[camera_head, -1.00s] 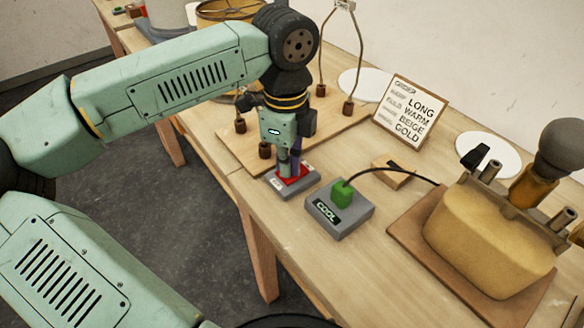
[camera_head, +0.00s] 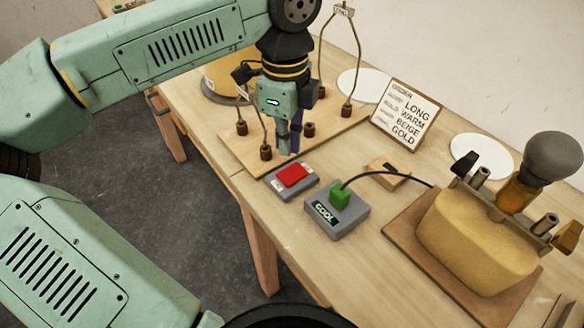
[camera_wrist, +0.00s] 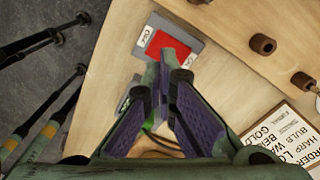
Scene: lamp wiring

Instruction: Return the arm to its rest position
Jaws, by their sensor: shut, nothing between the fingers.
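My gripper (camera_head: 290,150) points down and is shut and empty, raised above the table behind the red switch. In the wrist view its purple-padded fingers (camera_wrist: 167,66) meet at their tips, just below the red patch. The grey block with a red top (camera_head: 292,177) lies on the table near the front edge, apart from the fingertips. It also shows in the wrist view (camera_wrist: 172,43). My arm stretches from the left across the top of the head view.
A grey box labelled COOL (camera_head: 337,213) holds a green plug (camera_head: 340,196) with a black cable. A wooden board (camera_head: 240,157) bears wire frames with brown posts. An order card (camera_head: 405,115) stands behind. A yellow lamp base (camera_head: 475,240) sits at right.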

